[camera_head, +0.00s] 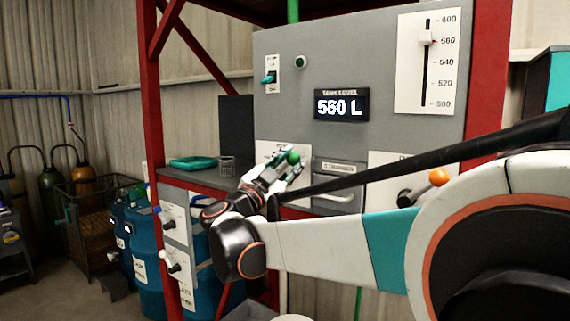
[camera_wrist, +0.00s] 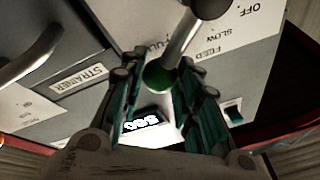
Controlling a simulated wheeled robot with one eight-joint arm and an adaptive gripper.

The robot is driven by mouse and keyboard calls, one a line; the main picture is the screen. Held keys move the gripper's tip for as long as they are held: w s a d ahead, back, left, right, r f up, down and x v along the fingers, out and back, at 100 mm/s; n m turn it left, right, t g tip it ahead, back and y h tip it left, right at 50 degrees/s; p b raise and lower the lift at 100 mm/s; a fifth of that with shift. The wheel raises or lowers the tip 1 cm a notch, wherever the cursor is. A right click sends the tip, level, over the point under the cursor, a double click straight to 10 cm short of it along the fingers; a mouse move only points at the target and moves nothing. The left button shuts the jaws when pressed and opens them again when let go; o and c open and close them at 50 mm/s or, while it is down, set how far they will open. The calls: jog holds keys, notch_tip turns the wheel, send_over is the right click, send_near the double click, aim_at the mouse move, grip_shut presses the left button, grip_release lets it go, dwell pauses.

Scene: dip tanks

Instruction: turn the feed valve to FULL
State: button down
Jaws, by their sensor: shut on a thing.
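The feed valve has a metal lever (camera_wrist: 186,40) ending in a green ball knob (camera_wrist: 160,77). In the head view the green knob (camera_head: 293,158) shows at my fingertips, in front of the grey panel (camera_head: 390,135). My gripper (camera_head: 285,166) is shut on the knob, with one finger on each side of it in the wrist view (camera_wrist: 158,88). That view is upside down: the plate (camera_wrist: 235,60) reads OFF, SLOW and FEED, and a partly covered word ending in "ULL" lies beside the lever. The lever's exact setting is hard to tell.
A strainer drawer (camera_head: 338,168) with a bar handle is right of the valve, then an orange-knobbed lever (camera_head: 438,177). Above, a display (camera_head: 341,105) appears to read 560 L.

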jog(key=shift+f, duration=0.15)
jog(key=c, duration=1.2)
grip_release()
jog(key=v, duration=1.2)
